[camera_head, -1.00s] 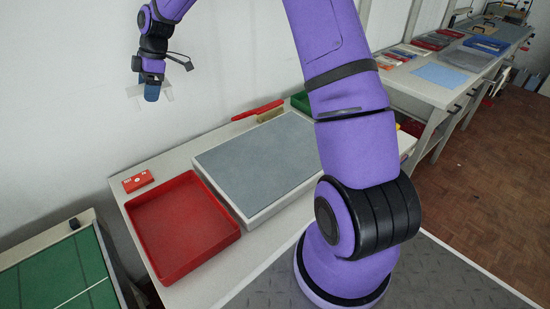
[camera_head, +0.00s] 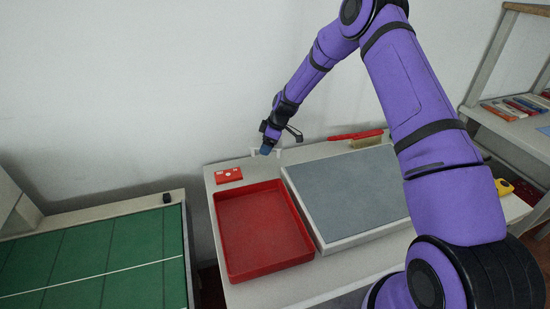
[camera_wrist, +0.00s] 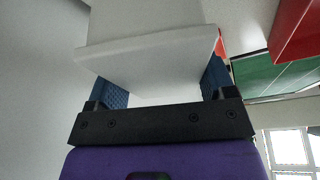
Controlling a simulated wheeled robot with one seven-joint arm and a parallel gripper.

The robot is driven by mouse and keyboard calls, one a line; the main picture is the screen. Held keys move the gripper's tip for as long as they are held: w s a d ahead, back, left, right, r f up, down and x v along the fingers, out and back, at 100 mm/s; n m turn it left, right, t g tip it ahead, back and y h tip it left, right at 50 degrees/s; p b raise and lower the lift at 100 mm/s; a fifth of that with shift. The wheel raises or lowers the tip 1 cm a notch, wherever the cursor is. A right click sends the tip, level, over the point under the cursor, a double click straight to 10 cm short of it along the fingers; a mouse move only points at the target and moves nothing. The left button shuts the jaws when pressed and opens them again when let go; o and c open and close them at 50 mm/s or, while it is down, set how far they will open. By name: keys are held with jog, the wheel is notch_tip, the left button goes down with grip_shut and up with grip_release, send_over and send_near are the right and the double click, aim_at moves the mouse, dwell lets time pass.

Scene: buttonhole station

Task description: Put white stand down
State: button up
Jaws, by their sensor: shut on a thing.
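My gripper (camera_head: 266,149) is low over the back edge of the white table (camera_head: 238,169), behind the red tray. It is shut on the white stand (camera_wrist: 150,52), whose broad pale body fills the space between the blue fingertips in the wrist view. In the head view only a small part of the white stand (camera_head: 291,155) shows beside the fingers, pale against the table and wall. I cannot tell whether its underside touches the table.
A red tray (camera_head: 228,272) and a grey-topped board (camera_head: 350,190) fill much of the table. A red bar (camera_head: 355,135) lies at the back right. A green-topped table (camera_head: 90,265) stands at left. The wall is close behind.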

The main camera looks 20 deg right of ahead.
jog(key=shift+f, duration=3)
jog(key=shift+f, duration=0.1)
jog(key=o, duration=0.9)
jog(key=shift+o, duration=0.2)
